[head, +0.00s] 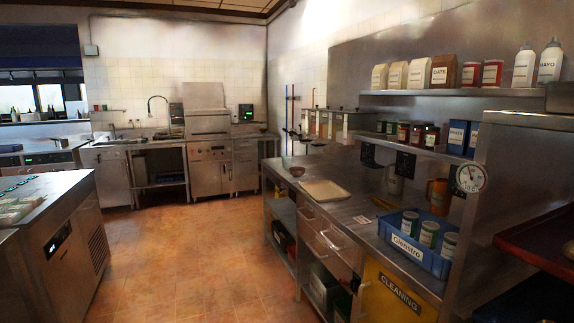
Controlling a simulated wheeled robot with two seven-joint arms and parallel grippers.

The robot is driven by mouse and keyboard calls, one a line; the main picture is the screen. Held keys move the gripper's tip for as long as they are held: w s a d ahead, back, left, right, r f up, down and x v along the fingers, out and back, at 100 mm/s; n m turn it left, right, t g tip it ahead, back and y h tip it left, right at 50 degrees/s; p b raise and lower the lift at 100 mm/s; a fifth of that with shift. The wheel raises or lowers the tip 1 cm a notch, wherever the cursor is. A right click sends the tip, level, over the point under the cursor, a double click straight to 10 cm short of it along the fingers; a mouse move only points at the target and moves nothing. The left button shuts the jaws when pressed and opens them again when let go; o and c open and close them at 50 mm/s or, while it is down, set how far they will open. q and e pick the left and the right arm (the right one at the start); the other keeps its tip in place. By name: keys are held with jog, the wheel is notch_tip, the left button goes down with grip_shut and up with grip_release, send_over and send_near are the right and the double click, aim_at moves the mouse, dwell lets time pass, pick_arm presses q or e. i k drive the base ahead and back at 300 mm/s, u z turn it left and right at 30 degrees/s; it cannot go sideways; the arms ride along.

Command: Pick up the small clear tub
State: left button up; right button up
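I cannot make out a small clear tub for certain in the head view. Some small, pale, possibly clear containers (14,212) sit on the left counter at the picture's left edge, too small to tell apart. A small round bowl (297,171) and a flat pale tray (325,190) are on the steel worktop (345,212) at the right. Neither of my grippers shows in the view.
A blue crate (432,262) with several tins stands on the worktop's near right end. Wall shelves (440,92) above hold cartons, tins and bottles. The tiled floor (190,255) between the counters is clear.

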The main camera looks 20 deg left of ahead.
aim_at(286, 159)
jog(key=u, duration=0.25)
jog(key=k, duration=0.65)
jog(key=u, duration=0.6)
jog(key=k, duration=0.6)
jog(key=u, duration=0.6)
jog(key=i, duration=1.85)
jog(key=u, duration=0.15)
jog(key=i, duration=2.25)
jog(key=z, duration=0.4)
jog(key=i, duration=1.45)
jog(key=z, duration=1.9)
jog(key=i, duration=1.1)
jog(key=z, duration=1)
